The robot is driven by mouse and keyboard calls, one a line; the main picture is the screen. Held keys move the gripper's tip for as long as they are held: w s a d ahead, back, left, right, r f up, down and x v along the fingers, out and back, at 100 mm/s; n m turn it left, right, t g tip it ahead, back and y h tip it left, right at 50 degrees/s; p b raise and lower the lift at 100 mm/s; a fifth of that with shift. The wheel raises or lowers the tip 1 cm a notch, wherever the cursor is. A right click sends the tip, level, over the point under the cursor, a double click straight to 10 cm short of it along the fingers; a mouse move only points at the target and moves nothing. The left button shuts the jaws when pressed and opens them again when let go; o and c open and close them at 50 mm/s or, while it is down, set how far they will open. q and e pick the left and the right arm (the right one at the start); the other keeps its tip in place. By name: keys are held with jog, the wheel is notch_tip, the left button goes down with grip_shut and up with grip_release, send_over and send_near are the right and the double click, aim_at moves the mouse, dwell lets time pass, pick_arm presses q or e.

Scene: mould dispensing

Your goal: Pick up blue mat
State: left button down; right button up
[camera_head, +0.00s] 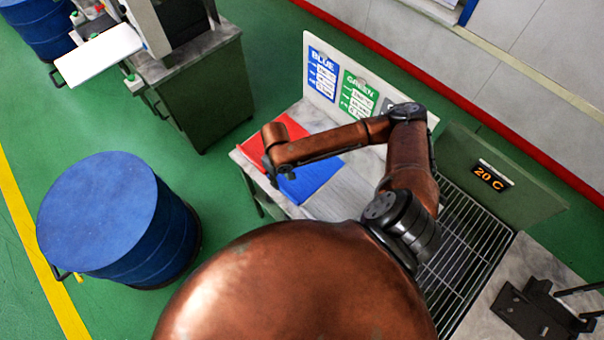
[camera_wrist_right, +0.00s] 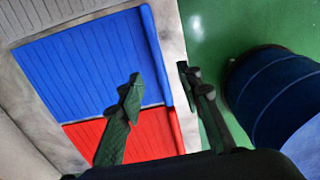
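The blue mat (camera_head: 318,178) lies on the pale table beside a red mat (camera_head: 290,130), partly hidden by my right arm. In the right wrist view the blue mat (camera_wrist_right: 85,62) is ribbed, with a raised lip along its right edge; the red mat (camera_wrist_right: 150,137) adjoins it. My right gripper (camera_wrist_right: 160,80) is open and empty, its fingers apart. One finger appears over the mat side and the other beyond the lip, near the table edge. Its height above the mat cannot be told. In the head view its fingers are mostly hidden. My left gripper is not in view.
A blue drum (camera_head: 97,212) stands on the green floor near the table; it also shows in the wrist view (camera_wrist_right: 275,95). A signboard (camera_head: 318,65) backs the table. A metal grate (camera_head: 462,235) lies to the right. A green cabinet (camera_head: 200,95) stands behind left.

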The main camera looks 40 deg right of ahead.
aim_at(283, 188)
notch_tip(283, 188, down, 8)
jog(key=shift+w+d+r, duration=0.1)
dwell(0.4)
jog(key=shift+c, duration=0.7)
grip_shut()
